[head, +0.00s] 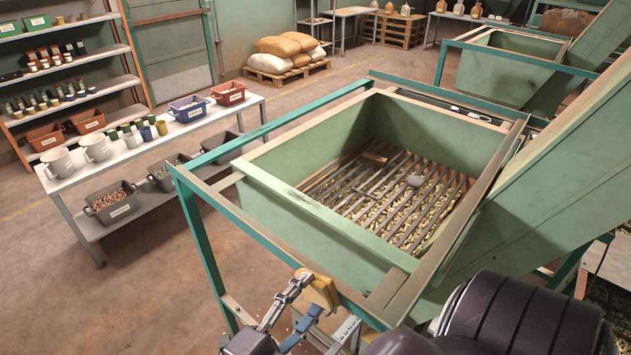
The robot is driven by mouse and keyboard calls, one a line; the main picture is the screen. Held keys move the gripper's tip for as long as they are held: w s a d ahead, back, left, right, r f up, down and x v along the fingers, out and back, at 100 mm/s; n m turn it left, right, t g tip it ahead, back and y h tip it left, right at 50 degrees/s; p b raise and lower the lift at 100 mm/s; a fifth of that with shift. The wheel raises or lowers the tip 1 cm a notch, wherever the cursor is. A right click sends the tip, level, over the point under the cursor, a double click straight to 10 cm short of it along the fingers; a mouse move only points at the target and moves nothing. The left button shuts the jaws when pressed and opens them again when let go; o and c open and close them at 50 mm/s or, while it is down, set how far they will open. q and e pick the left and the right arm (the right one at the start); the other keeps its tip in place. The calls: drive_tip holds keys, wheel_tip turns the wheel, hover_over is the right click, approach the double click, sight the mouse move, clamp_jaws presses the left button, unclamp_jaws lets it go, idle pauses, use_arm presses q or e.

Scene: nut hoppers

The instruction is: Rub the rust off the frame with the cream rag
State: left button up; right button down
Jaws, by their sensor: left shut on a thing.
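The teal metal frame (216,258) stands around a pale green hopper (315,222). Brown, rust-like patches show on its front rail and near the front corner. My left gripper (306,293) is at the bottom centre, shut on a small cream-yellow piece, the cream rag (322,291). The rag is at the frame's front rail; I cannot tell whether it touches the metal. My right gripper is not in view.
A green chute (545,165) slopes down at the right. A white bench (135,150) with bins and mugs stands left. Floor between is clear.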

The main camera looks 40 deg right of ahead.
use_arm(q)
drive_tip(key=shift+w+a+f, duration=0.1)
drive_tip(key=shift+w+a, duration=0.05)
drive_tip(key=shift+w, duration=1.35)
drive_tip(key=shift+w+a, duration=0.1)
drive_tip(key=shift+w, duration=1.4)
drive_tip(key=a, duration=0.6)
drive_tip(key=shift+s, duration=0.3)
drive_tip(key=a, duration=0.3)
drive_tip(key=shift+s, duration=0.1)
drive_tip(key=d, duration=0.7)
drive_tip(key=shift+w, duration=0.35)
